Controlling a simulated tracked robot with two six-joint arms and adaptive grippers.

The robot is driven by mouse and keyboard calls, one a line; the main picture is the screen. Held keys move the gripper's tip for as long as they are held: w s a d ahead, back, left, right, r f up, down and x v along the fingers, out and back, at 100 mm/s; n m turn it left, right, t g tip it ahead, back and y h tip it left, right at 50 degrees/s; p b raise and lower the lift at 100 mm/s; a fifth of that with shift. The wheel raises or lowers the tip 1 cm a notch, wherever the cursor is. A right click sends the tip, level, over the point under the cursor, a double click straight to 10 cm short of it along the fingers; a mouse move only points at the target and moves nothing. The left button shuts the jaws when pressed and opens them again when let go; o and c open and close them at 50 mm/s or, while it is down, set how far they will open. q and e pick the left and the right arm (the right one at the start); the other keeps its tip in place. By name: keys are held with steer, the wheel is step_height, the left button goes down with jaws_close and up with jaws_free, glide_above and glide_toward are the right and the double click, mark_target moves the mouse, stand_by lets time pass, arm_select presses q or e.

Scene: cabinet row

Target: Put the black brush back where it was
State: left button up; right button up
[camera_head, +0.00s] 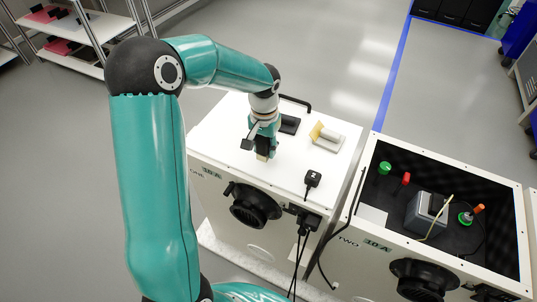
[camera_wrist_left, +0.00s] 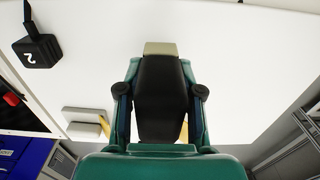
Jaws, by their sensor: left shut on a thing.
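My left gripper (camera_head: 264,148) is above the white top of the near cabinet (camera_head: 232,135), toward its front left. It is shut on the black brush (camera_wrist_left: 160,95). I cannot tell whether that end touches the top. A flat black piece (camera_head: 290,124) lies on the cabinet top just behind and right of the gripper, partly hidden by the wrist. My right gripper is not in view.
A pale block with a yellow piece (camera_head: 327,136) lies to the right. A black cube marked 2 (camera_head: 313,179) stands near the front edge. A black handle (camera_head: 296,102) rises at the back. The open cabinet (camera_head: 365,185) stands right. The cabinet top's left side is clear.

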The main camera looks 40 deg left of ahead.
arm_select(q)
steer(key=shift+f, duration=1.35)
steer(key=o, duration=1)
steer(key=shift+f, duration=0.1)
step_height(320, 180, up, 12)
steer(key=shift+r, duration=0.15)
steer(key=shift+s, duration=0.1)
